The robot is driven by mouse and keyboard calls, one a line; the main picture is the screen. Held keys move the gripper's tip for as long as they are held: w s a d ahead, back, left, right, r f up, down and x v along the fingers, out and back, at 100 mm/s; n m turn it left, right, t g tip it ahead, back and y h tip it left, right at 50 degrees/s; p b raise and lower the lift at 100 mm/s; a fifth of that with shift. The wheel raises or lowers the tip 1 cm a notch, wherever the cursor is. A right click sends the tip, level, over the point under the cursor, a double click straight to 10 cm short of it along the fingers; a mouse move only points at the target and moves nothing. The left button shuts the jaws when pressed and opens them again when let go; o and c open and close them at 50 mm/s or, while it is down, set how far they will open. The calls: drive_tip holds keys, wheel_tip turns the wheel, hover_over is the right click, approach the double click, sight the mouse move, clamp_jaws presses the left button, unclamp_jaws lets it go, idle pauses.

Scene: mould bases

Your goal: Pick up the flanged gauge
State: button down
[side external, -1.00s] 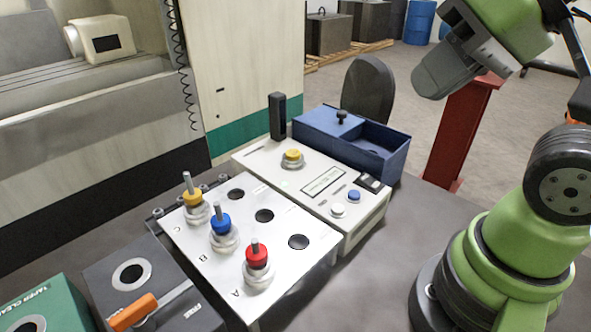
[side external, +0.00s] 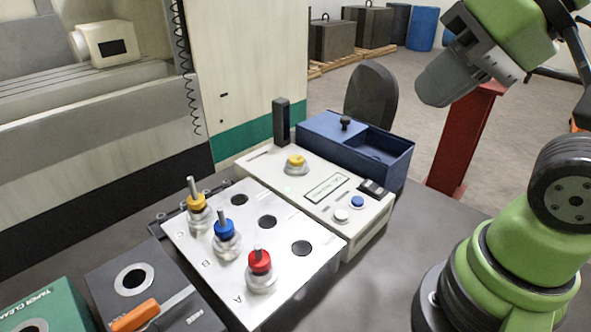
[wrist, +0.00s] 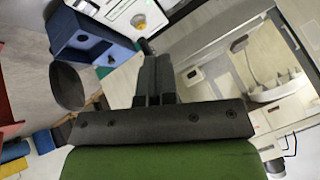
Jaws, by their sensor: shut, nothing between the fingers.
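Three gauge-like pieces stand upright in the white rack plate (side external: 250,238) in the side view: a yellow-banded one (side external: 195,202) by C, a blue-banded one (side external: 224,228) by B and a red-banded one (side external: 260,263) by A. Each has a pale round base and a grey pin. A shorter yellow-topped piece (side external: 295,163) sits on the white instrument box; it also shows in the wrist view (wrist: 138,20). I cannot tell which is the flanged gauge. My gripper (wrist: 156,60) is shut and empty, with its fingers together. It is high at the right, apart from all these pieces.
Three dark empty holes lie beside the pieces in the rack. The white instrument box (side external: 272,161) and a blue open box (side external: 402,160) stand behind. A red post (side external: 458,150) stands beyond.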

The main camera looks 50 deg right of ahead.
drive_tip(key=shift+c, duration=2.1)
unclamp_jaws()
drive_tip(key=m+g+h, duration=0.2)
drive_tip(key=m+g, duration=0.5)
drive_tip(key=m, duration=1.8)
hover_over(296, 158)
drive_tip(key=f, duration=1.8)
drive_tip(key=shift+s+d+f, duration=0.1)
drive_tip(key=shift+d, duration=0.1)
drive_tip(key=shift+a+f, duration=0.15)
drive_tip(key=shift+f, duration=1.3)
drive_tip(key=shift+a+f, duration=0.1)
drive_tip(key=shift+f, duration=1.3)
